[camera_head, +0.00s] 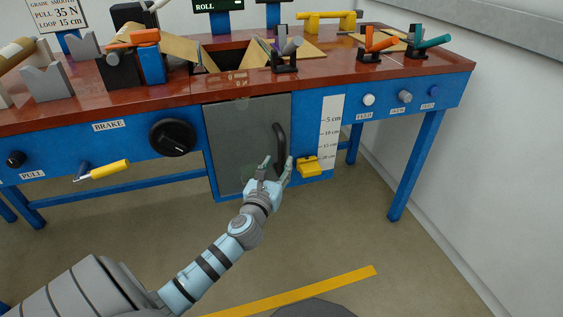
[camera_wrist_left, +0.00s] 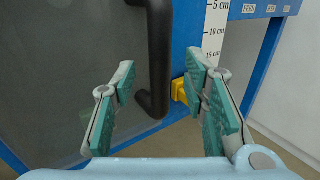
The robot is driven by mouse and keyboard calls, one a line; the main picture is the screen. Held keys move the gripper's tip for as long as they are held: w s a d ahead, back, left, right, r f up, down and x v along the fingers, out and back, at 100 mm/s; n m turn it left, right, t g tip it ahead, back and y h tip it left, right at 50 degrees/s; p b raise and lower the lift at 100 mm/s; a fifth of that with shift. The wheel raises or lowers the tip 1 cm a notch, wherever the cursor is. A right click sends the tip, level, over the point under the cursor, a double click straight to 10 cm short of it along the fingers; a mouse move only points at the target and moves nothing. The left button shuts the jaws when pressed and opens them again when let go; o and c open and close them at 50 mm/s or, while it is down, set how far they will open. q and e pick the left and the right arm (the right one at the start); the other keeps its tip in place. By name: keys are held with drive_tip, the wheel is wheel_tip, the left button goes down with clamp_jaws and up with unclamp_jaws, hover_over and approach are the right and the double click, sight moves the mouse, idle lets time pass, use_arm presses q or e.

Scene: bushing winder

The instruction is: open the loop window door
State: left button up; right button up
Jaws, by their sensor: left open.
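The loop window door (camera_head: 240,140) is a grey, see-through panel in the blue front of the winder bench, and it looks shut. Its black upright handle (camera_head: 279,148) is near its right edge. My left gripper (camera_head: 275,166) is open and empty in front of the handle's lower end. In the left wrist view the black handle (camera_wrist_left: 158,60) stands ahead, with its lower end between the lines of the two teal-padded fingers (camera_wrist_left: 165,95). I cannot tell the exact gap, but no grip on the handle shows. My right gripper is not in view.
A black brake knob (camera_head: 172,137) and a yellow-handled crank (camera_head: 108,170) are to the left. The floor (camera_head: 340,230) before the bench is clear.

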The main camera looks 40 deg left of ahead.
sight(281, 160)
use_arm(q)
drive_tip(key=x, duration=0.3)
drive_tip(key=shift+w+f+b, duration=0.2)
drive_tip(key=shift+w+b, duration=0.05)
drive_tip(key=shift+b, duration=0.15)
drive_tip(key=shift+w+a+r, duration=0.1)
drive_tip(key=shift+w+a, duration=0.2)
drive_tip(key=shift+w, duration=0.2)
clamp_jaws()
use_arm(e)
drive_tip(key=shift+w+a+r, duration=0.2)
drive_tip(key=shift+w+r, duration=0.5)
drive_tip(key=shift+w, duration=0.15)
